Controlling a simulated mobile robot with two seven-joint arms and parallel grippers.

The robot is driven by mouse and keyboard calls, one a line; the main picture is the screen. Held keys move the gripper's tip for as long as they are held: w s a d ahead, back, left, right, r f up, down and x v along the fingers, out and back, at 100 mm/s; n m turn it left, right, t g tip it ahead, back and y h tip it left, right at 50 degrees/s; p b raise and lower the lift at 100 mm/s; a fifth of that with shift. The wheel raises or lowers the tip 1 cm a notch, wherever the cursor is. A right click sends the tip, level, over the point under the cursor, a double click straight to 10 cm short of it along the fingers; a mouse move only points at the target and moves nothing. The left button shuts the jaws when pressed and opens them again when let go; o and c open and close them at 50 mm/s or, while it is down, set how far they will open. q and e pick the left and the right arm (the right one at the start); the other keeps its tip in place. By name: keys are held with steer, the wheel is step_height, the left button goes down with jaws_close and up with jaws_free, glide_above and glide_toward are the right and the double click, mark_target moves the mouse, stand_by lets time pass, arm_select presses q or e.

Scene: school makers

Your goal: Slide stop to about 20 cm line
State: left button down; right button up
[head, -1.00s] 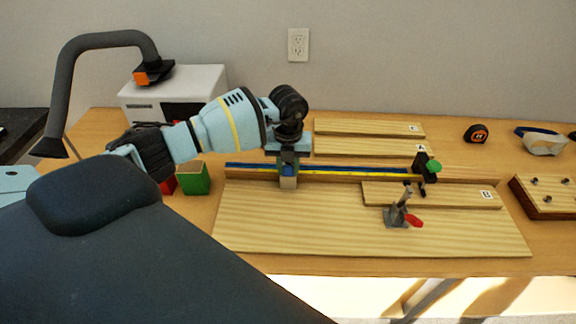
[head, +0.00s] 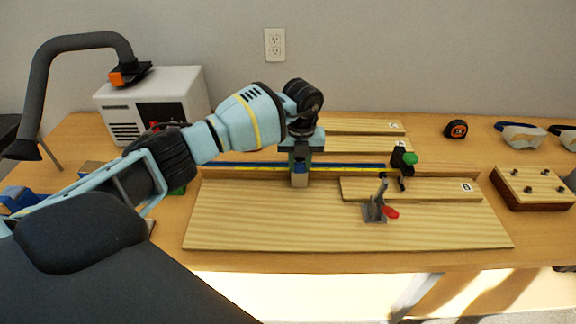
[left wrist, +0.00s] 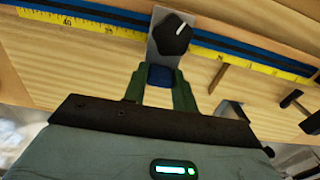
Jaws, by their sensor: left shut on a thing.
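The stop is a grey metal plate with a black knob (left wrist: 173,35) and a blue block (left wrist: 158,75), sitting across the measuring rail; its lower end (head: 299,181) shows in the head view. My left gripper (head: 301,158) is shut on the stop's blue block, with green fingers on both sides of it in the left wrist view (left wrist: 160,88). The yellow scale (head: 350,167) runs along the blue rail (left wrist: 230,47). In the left wrist view, 40 shows left of the stop; the figures at the right are too small to read surely. My right gripper is not in view.
A black clamp with a green knob (head: 409,159) stands at the rail's right end. A toggle clamp with a red tip (head: 376,208) stands on the wooden base (head: 300,225), in front of a plank marked B (head: 415,191). More planks lie behind the rail.

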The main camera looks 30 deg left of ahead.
arm_select(q)
steer(key=w+d, duration=0.1)
steer(key=d, duration=0.1)
steer(key=w+d+b, duration=0.1)
steer(key=d, duration=0.1)
steer(key=shift+w, duration=0.2)
steer(key=shift+w+d+r, duration=0.15)
steer(key=shift+w+d, duration=0.2)
steer(key=shift+d, duration=0.2)
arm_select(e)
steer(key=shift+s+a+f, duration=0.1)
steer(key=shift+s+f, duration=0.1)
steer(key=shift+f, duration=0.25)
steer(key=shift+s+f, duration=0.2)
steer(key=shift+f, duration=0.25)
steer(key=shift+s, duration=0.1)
arm_select(q)
steer(key=c, duration=1.1)
jaws_free()
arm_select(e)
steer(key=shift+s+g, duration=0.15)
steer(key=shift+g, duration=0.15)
arm_select(q)
steer(key=shift+a, duration=0.1)
steer(key=shift+r, duration=0.1)
step_height(320, 180, up, 8)
steer(key=shift+f, duration=0.25)
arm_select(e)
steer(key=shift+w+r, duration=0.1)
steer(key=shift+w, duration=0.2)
